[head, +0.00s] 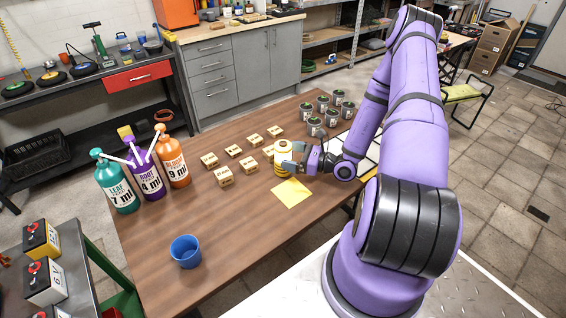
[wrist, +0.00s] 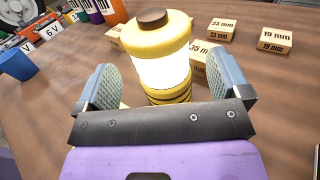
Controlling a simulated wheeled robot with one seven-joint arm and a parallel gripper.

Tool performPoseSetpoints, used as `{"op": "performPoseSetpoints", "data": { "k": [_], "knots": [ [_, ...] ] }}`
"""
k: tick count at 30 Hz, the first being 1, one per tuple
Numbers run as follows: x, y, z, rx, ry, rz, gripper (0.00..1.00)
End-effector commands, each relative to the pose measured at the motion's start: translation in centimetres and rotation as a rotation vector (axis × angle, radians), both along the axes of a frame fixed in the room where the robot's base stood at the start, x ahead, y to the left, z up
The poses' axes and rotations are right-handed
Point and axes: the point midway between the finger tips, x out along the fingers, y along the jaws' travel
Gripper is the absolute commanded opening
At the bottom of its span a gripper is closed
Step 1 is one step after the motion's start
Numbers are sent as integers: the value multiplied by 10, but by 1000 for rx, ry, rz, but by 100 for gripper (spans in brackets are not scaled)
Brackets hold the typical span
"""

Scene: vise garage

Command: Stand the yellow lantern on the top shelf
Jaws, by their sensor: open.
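The yellow lantern (head: 282,160) stands upright on the brown wooden table (head: 225,240). It has a glowing pale middle band, and a brown cap shows on top in the wrist view, where the lantern (wrist: 160,65) rises between my fingers. My gripper (head: 290,157) is low over the table at the lantern's right side. In the wrist view my gripper (wrist: 160,88) is open, with one pad on each side of the lantern and gaps visible between. A shelf rack (head: 345,50) stands at the back; I cannot tell whether it holds the top shelf meant.
Several labelled wooden blocks (head: 224,176) stand close left of and behind the lantern. A yellow sheet (head: 291,193) lies in front of it. Dark cans (head: 315,127) stand behind right, pump bottles (head: 173,162) at left, a blue cup (head: 186,251) at front. The table's front middle is clear.

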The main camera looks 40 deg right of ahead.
Motion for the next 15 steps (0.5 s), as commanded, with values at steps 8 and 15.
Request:
{"op": "performPoseSetpoints", "data": {
  "k": [8,15],
  "knots": [
    [25,17,1,-1,0,1,94],
    [26,17,1,-1,0,0,94]
  ]
}}
